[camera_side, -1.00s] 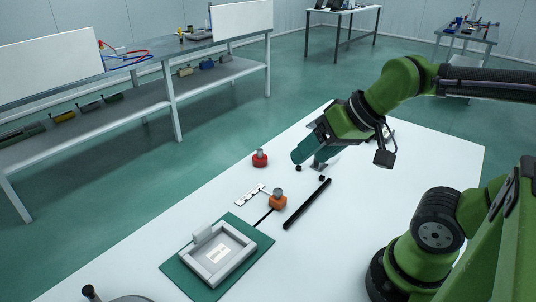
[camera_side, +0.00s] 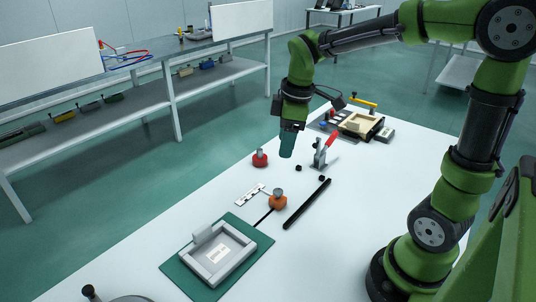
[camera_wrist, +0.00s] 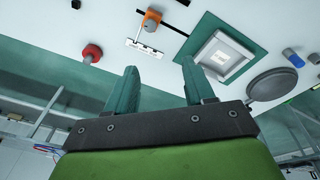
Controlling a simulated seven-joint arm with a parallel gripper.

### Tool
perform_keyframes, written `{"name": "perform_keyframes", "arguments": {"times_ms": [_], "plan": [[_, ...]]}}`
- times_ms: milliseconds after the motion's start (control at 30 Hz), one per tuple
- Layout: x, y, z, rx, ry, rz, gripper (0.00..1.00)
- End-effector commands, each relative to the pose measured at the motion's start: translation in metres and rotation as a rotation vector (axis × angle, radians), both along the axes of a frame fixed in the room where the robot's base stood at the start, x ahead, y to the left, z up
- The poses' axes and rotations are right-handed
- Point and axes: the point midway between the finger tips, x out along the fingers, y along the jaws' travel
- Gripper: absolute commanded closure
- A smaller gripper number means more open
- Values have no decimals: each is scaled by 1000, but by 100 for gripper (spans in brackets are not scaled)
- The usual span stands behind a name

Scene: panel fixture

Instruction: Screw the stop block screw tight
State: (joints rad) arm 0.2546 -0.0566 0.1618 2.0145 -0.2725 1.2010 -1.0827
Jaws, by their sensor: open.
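The grey panel fixture (camera_side: 218,256) lies on a green mat (camera_side: 257,240) at the front left, with a raised grey block (camera_side: 203,233) on its far left wall. It also shows in the wrist view (camera_wrist: 236,45). I cannot make out the stop block screw for certain. A red piece with a grey knob (camera_side: 260,158) and an orange piece with a grey knob (camera_side: 278,201) stand on the table; both show in the wrist view, red (camera_wrist: 92,53) and orange (camera_wrist: 151,19). My gripper (camera_side: 287,155) points down above the table's far edge, near the red piece. Its teal fingers (camera_wrist: 158,64) are apart and empty.
A black bar (camera_side: 307,203) and a white marked strip (camera_side: 250,195) lie near the orange piece. A toggle clamp with a red handle (camera_side: 323,151) stands right of my gripper. A tray with a wooden block (camera_side: 358,125) is behind. A round grey object (camera_wrist: 271,84) shows beside the mat.

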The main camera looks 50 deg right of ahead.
Motion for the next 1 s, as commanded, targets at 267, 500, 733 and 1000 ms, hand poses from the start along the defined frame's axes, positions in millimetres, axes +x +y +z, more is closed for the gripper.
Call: {"name": "perform_keyframes", "arguments": {"times_ms": [267,500,733,1000], "plan": [[34,-17,-6,-88,116,753,47],[34,-18,5,-119,131,1133,47],[32,-18,-8,-117,133,1198,47],[31,-18,-61,-115,134,1196,47]]}}
